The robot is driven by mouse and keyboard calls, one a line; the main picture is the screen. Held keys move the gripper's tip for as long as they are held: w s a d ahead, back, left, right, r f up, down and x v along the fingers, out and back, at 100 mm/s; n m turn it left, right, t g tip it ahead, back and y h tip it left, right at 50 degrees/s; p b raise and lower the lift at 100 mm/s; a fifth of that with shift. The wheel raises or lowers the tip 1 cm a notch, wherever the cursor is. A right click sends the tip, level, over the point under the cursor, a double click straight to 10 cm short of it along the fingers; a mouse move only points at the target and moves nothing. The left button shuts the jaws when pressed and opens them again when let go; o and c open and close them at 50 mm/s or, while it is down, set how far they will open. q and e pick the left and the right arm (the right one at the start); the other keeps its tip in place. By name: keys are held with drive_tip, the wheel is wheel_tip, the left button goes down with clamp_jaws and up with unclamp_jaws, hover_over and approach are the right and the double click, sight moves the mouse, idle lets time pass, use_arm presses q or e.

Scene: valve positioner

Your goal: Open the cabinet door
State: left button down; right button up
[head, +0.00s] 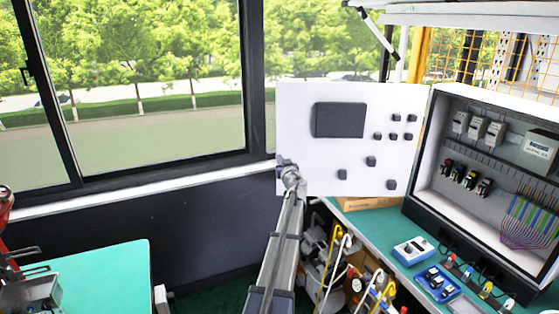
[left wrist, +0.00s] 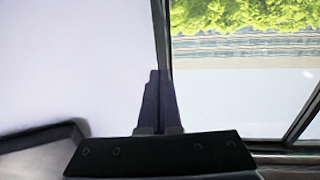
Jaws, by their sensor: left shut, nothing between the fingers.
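The cabinet door (head: 300,110) is a white panel with a dark rectangle and several small dark knobs. It stands swung wide open to the left of the cabinet (head: 470,150), whose inside with meters, switches and coloured wires shows. My left gripper (head: 283,160) is at the door's lower left edge in the head view. In the left wrist view the gripper (left wrist: 158,80) has its fingers together with nothing between them, and the white door panel (left wrist: 70,70) fills the left side. I cannot tell whether the fingers touch the door. My right gripper is not in view.
The cabinet stands on a green workbench (head: 375,225) with small devices (head: 412,250) in front of it. Tools and cables hang below the bench. Another green table (head: 95,275) is at the lower left. Windows (head: 150,80) line the wall behind.

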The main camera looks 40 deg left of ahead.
use_arm(q)
drive_tip(key=s+d, duration=0.9)
drive_tip(key=s, duration=0.1)
drive_tip(key=shift+d, duration=0.1)
drive_tip(key=s+d+f+m+g+h, duration=0.15)
drive_tip(key=d+f, duration=0.35)
drive_tip(key=d, duration=0.5)
drive_tip(key=d+f+m+g+h, duration=0.1)
drive_tip(key=d+f+m+h, duration=0.2)
drive_tip(key=d, duration=0.7)
drive_tip(key=s+d+f+m+g+h, duration=0.1)
drive_tip(key=d+f+g+h, duration=0.15)
drive_tip(key=d+f, duration=0.6)
drive_tip(key=s+d+f+m+g+h, duration=0.1)
drive_tip(key=s+d+m+h, duration=0.1)
drive_tip(key=s+d, duration=0.4)
drive_tip(key=s+d+f+m+g+h, duration=0.2)
drive_tip(key=s+d+m, duration=0.2)
drive_tip(key=d, duration=1)
drive_tip(key=s+d+f+m+g+h, duration=0.1)
drive_tip(key=s+d+f+m+h, duration=0.1)
drive_tip(key=s+d, duration=0.6)
drive_tip(key=shift+d+f+m+h, duration=0.15)
drive_tip(key=shift+d+m+h, duration=0.45)
drive_tip(key=shift+d+m, duration=0.45)
